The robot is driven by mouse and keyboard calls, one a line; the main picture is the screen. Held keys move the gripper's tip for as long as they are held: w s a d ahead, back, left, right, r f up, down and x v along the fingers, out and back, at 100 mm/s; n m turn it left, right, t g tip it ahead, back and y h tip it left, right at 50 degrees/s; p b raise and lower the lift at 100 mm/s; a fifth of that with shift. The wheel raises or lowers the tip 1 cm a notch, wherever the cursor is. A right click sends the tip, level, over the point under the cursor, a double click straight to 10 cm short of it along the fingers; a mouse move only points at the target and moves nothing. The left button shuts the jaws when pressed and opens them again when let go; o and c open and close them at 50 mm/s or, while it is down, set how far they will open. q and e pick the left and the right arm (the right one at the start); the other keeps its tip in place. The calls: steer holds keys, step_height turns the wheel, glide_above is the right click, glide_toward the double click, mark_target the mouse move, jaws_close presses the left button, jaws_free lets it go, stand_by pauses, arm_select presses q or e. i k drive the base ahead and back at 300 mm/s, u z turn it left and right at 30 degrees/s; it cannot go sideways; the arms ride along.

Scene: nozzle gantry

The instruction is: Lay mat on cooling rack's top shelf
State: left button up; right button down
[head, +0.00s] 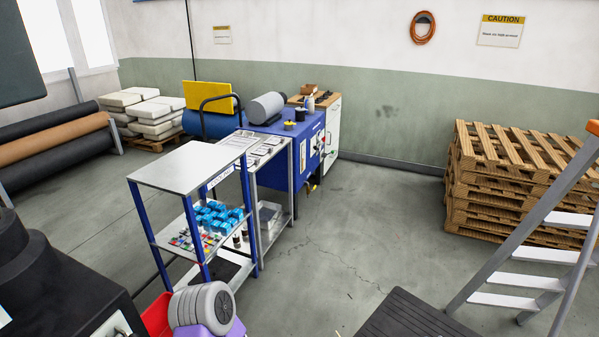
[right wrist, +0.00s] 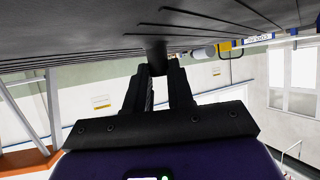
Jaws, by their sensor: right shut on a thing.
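The cooling rack appears to be the blue-posted rack left of centre in the head view; its grey top shelf (head: 190,166) is bare. A dark ribbed sheet, which looks like the mat (head: 405,316), shows at the bottom edge of the head view, partly cut off. In the right wrist view the black grooved mat (right wrist: 80,30) fills the top of the picture. My right gripper (right wrist: 157,68) is shut on a dark part at its edge. The right gripper is outside the head view. My left gripper is not in view.
The rack's middle shelf holds several blue pieces (head: 217,215). A blue machine (head: 300,150) and a side table stand behind it. Stacked pallets (head: 510,180) and a stepladder (head: 540,254) are at the right. The floor (head: 345,225) between is clear.

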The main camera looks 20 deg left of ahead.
mark_target(189, 162)
steer(key=u, duration=0.25)
steer(key=i, duration=1.45)
steer(key=u, duration=1.45)
steer(key=i, duration=0.8)
steer(key=u, duration=0.4)
steer(key=i, duration=0.85)
steer(key=u, duration=0.05)
